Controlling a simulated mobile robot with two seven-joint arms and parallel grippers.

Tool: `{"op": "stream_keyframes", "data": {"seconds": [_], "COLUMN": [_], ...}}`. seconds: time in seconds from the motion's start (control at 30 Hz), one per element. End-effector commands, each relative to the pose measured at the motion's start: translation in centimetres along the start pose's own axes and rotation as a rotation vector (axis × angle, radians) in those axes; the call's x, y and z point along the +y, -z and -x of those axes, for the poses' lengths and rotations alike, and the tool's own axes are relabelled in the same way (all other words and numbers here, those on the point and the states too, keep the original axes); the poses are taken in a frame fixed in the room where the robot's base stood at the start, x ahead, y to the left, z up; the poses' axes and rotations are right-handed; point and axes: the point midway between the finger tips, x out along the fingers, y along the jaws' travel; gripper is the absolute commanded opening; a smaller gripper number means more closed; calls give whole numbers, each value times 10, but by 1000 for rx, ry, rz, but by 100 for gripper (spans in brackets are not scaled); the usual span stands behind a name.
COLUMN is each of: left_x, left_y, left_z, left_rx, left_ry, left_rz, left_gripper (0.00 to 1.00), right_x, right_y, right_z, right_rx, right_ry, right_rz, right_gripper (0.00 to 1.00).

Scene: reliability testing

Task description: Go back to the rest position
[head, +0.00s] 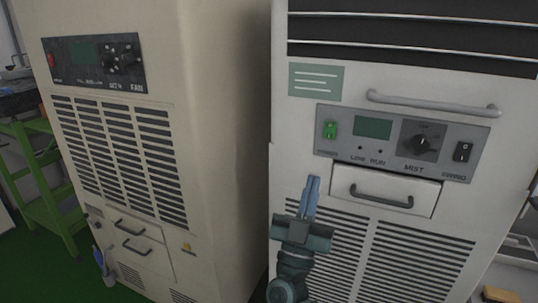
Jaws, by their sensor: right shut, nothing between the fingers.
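My right gripper (311,196) shows at the bottom centre of the head view, pointing up, with its blue fingers together and nothing between them. It is in front of the white machine (285,165), left of that machine's small drawer (385,189). I cannot tell how far it is from the machine's front.
The white machine carries a control panel (395,142) with a green switch, a knob and a black switch, below a long handle (430,104). A beige machine (225,130) with vents stands left. A green-framed bench (45,180) stands far left on green floor (50,270).

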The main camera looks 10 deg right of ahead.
Motion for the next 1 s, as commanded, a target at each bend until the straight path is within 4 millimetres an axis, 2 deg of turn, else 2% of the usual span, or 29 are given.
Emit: {"op": "stream_keyframes", "data": {"seconds": [0.07,0.17,0.27,0.37,0.4,0.47,0.5,0.63,0.7,0.8,1.0], "left_x": [0,1,0,-3,-4,-6,-8,-9,-10,-11,-12], "left_y": [4,9,14,14,13,12,11,12,12,10,10], "left_z": [2,6,11,14,16,18,19,21,21,20,19], "left_rx": [-1,-5,-16,-36,-47,-60,-68,-81,-85,-91,-91], "left_ry": [0,3,8,17,22,29,33,41,44,47,50], "left_rz": [-1,-5,-11,-17,-21,-26,-28,-30,-30,-31,-30], "left_gripper": [51,51,51,51,51,51,51,51,51,51,51], "right_x": [-3,-11,-20,-18,-13,-1,11,50,68,84,90], "right_y": [-1,-5,-13,-23,-28,-33,-36,-39,-38,-37,-38], "right_z": [8,32,76,135,161,200,224,286,306,323,329], "right_rx": [-13,-68,-203,-425,-533,-706,-821,-1137,-1251,-1346,-1384], "right_ry": [60,226,463,687,759,846,886,936,934,924,916], "right_rz": [-18,-75,-152,-215,-231,-244,-244,-215,-194,-172,-164], "right_gripper": [0,0,0,0,0,0,0,0,0,0,0]}}
